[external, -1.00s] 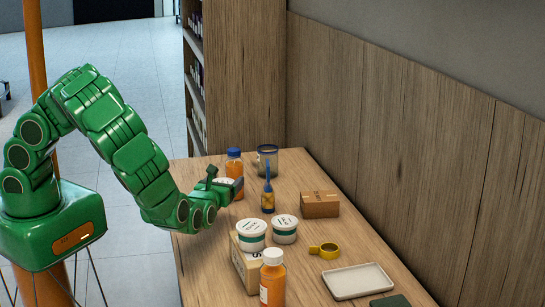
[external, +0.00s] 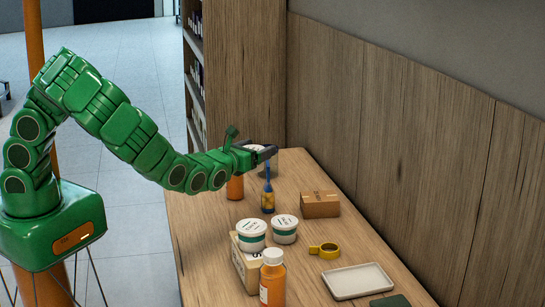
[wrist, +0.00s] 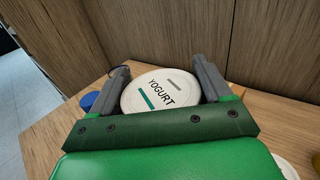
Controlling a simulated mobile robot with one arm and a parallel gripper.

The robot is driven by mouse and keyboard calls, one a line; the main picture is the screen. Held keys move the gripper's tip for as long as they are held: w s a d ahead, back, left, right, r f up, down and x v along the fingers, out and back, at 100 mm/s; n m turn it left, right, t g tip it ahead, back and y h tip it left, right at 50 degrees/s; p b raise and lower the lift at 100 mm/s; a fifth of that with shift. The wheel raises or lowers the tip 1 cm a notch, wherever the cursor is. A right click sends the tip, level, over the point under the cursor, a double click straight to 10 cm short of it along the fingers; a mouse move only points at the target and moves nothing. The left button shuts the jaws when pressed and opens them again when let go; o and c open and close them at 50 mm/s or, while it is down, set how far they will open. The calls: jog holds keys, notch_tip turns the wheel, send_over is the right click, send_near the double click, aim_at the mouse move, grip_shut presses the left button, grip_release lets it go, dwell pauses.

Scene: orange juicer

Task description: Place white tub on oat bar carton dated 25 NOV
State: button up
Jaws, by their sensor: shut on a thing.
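My gripper (external: 266,153) is shut on a white tub (wrist: 160,92) marked YOGURT. It holds the tub above the far end of the table, and the arm partly hides it in the external view. A brown carton (external: 320,205) lies on the table to the right and nearer the camera. A cream carton (external: 244,263) stands near the front, with a white tub (external: 251,236) on top. Another white tub (external: 285,229) is just right of that one. I cannot read a date on either carton.
An orange bottle (external: 235,188) stands under my arm; a blue cap (wrist: 89,101) shows in the wrist view. A blue-handled brush-like item (external: 268,198) stands left of the brown carton. Nearer are yellow tape (external: 324,250), a white tray (external: 358,281) and an orange bottle (external: 272,281).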

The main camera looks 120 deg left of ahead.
notch_tip(320, 180, up, 2)
jog(key=w+a+m+t, duration=0.2)
jog(key=w+t, duration=0.1)
jog(key=m+t+h, duration=0.2)
jog(key=t, duration=0.1)
send_over(324, 195)
jog(key=shift+a+f, duration=0.2)
jog(key=shift+f, duration=5.85)
jog(key=shift+s+f, duration=0.1)
jog(key=o, duration=1.1)
